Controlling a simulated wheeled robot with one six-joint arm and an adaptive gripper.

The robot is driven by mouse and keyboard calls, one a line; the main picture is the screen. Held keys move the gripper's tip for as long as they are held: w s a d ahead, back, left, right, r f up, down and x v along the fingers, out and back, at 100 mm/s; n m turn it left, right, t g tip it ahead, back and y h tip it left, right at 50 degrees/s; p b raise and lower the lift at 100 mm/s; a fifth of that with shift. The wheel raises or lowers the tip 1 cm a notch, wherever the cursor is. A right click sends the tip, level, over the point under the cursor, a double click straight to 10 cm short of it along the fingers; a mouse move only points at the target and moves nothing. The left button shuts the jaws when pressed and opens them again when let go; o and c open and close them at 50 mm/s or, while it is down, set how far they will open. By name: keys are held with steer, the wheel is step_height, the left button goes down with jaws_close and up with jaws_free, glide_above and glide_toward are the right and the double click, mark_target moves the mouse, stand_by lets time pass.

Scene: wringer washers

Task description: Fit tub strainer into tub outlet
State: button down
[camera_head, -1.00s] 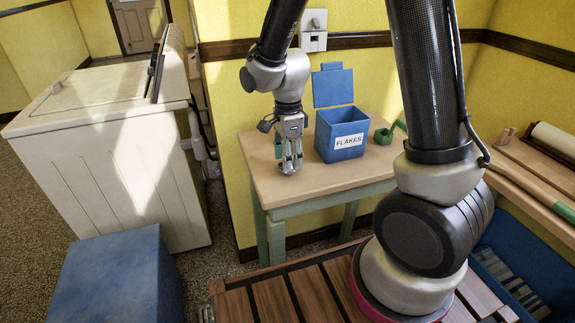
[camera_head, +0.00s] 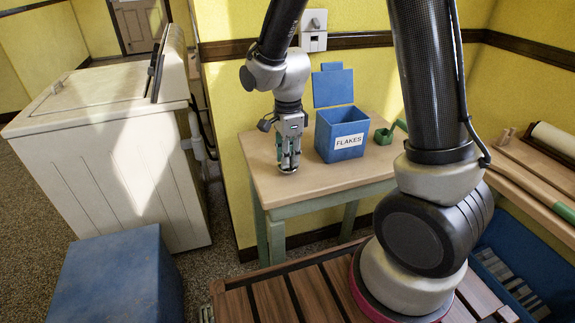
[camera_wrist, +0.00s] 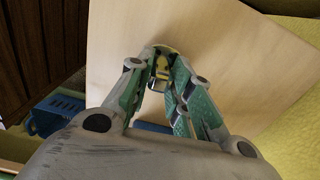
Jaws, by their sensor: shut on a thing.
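My gripper (camera_head: 288,167) points down over the left part of a small wooden table (camera_head: 265,183), its fingertips at or just above the top. In the wrist view its green-padded fingers (camera_wrist: 162,72) close together on a small yellowish and dark piece (camera_wrist: 160,66), mostly hidden by the fingertips. This piece may be the tub strainer; its shape is too small to tell. The tub outlet is not identifiable in either view.
A blue box labelled FLAKES (camera_head: 341,140), lid raised, stands right of my gripper, with a green scoop-like thing (camera_head: 384,135) beyond it. A white washer (camera_head: 110,150) and blue block (camera_head: 120,280) are at left. The table's front left is clear.

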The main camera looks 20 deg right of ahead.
steer(key=shift+r, duration=2.4)
